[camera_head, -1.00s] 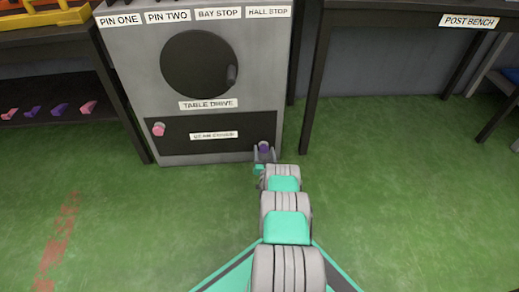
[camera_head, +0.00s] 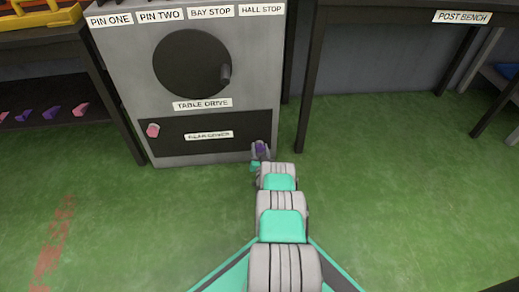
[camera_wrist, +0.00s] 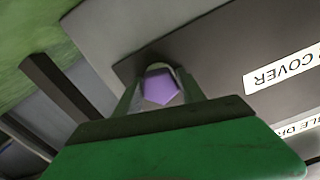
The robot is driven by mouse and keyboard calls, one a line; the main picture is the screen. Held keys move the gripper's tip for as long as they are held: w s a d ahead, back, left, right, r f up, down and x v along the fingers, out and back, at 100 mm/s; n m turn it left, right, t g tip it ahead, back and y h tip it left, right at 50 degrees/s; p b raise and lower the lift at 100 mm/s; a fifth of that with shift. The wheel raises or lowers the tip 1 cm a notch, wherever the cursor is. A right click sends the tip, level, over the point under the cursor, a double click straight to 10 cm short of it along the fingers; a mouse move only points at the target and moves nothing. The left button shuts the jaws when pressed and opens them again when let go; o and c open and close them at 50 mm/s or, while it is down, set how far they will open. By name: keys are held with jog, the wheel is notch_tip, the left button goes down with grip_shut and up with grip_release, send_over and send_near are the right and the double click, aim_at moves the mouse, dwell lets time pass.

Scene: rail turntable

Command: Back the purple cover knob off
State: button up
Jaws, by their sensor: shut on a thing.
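The purple cover knob (camera_head: 260,148) is at the lower right of the dark gear cover panel (camera_head: 180,145) on the grey cabinet. My gripper (camera_head: 260,152) is at the knob, low on the cabinet front. In the wrist view the purple knob (camera_wrist: 160,87) sits between the two fingers of my gripper (camera_wrist: 162,92), which are shut on it. The dark panel (camera_wrist: 205,50) lies behind it. I cannot tell whether the knob still touches the panel. A pink knob (camera_head: 152,130) is at the panel's left end.
Above the panel is a black round drive wheel (camera_head: 190,63) with a handle. A dark bench (camera_head: 385,8) labelled POST BENCH stands to the right. A shelf (camera_head: 50,112) with pink and purple pieces is at the left. The green floor around my arm is clear.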

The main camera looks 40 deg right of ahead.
jog(key=shift+c, duration=0.6)
jog(key=shift+n, duration=0.5)
jog(key=o, duration=1.3)
jog(key=shift+a, duration=0.1)
